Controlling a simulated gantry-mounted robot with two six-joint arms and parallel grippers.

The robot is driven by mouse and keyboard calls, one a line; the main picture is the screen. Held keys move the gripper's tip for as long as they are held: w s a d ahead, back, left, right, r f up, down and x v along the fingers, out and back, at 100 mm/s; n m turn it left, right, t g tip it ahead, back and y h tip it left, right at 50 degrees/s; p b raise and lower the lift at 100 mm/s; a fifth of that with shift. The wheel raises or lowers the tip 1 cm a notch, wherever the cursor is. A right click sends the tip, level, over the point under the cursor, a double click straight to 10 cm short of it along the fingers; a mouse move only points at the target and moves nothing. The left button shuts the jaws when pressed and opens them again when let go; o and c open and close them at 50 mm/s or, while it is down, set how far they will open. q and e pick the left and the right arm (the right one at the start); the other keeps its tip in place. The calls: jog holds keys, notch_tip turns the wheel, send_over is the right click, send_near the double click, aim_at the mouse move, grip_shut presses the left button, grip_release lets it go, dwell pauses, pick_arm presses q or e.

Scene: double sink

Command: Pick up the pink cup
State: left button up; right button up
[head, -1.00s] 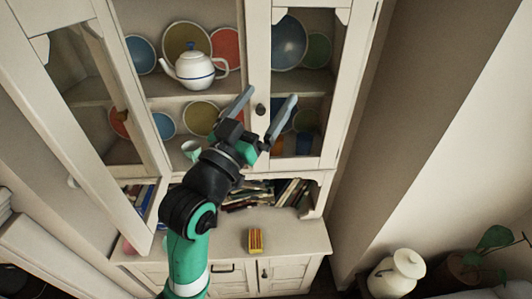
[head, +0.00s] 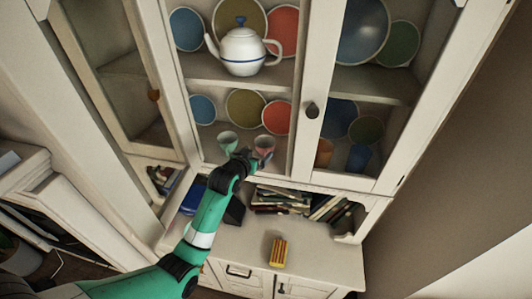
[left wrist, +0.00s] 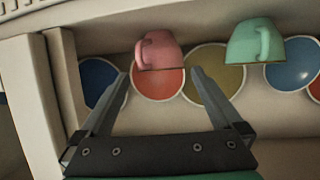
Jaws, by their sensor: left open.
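The pink cup (head: 264,144) stands on the lower shelf of the cabinet, behind the open left door, to the right of a pale green cup (head: 228,140). My left gripper (head: 250,157) is at the front of that shelf, just in front of the pink cup, its fingers small and partly lost against it. In the left wrist view, which is turned over, the pink cup (left wrist: 160,52) lies just beyond and between the tips of my open left gripper (left wrist: 163,72), with nothing held. The green cup (left wrist: 255,42) is to the right there. My right gripper is not in view.
Plates (head: 245,107) lean behind the cups. A white teapot (head: 242,50) stands on the shelf above. The right glass door (head: 311,110) is shut and the left door (head: 154,95) stands open. Books (head: 280,199) and a yellow-red box (head: 278,252) are below.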

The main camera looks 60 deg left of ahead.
aim_at(261, 149)
pick_arm(q)
jog(key=b+x, duration=0.1)
jog(key=x, duration=0.2)
jog(key=shift+s+d+f, duration=0.1)
jog(key=shift+f, duration=0.05)
jog(key=shift+w+a, duration=0.25)
jog(key=shift+w, duration=0.05)
jog(key=x, duration=0.5)
jog(key=shift+a, duration=0.1)
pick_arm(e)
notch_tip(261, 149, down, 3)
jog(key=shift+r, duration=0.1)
